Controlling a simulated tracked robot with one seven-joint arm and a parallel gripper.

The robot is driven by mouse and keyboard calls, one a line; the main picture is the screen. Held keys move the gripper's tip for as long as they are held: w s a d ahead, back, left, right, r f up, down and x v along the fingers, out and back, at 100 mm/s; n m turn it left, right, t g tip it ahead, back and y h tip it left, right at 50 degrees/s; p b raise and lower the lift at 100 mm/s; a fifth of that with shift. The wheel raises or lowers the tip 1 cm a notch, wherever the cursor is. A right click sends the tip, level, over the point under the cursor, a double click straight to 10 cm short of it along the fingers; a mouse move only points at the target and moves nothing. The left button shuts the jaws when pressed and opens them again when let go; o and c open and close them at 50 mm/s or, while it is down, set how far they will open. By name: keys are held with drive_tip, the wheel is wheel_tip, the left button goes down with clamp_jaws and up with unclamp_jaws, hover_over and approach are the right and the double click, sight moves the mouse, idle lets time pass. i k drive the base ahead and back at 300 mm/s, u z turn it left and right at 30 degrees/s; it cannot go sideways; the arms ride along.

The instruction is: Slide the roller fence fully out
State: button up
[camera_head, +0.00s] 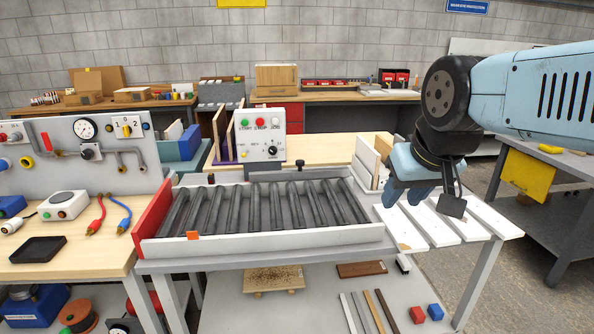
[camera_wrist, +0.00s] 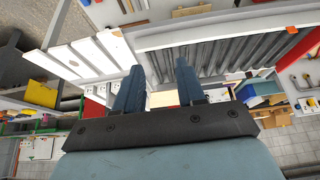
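The roller bed (camera_head: 262,206) is a row of dark grey rollers in a white frame, with a red plate at its left end. A dark grey bar (camera_head: 270,174) with a black knob (camera_head: 300,164) lies along its back edge. A white rail (camera_head: 265,243) with an orange tab (camera_head: 193,235) runs along its front. I cannot tell for certain which of these is the fence. My gripper (camera_head: 405,197) hangs over the white slats (camera_head: 440,222), right of the rollers and apart from the bar. In the wrist view its blue fingers (camera_wrist: 158,72) are spread with nothing between them.
A control box (camera_head: 260,136) stands behind the rollers. Upright boards (camera_head: 370,160) stand behind the slats, close to my gripper. A gauge panel and cables fill the left bench (camera_head: 75,257). Boards and red and blue blocks (camera_head: 426,314) lie on the lower shelf.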

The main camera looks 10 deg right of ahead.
sight(339, 172)
drive_tip(key=k, duration=0.55)
drive_tip(key=u, duration=0.35)
drive_tip(key=i, duration=1.7)
drive_tip(key=z, duration=0.35)
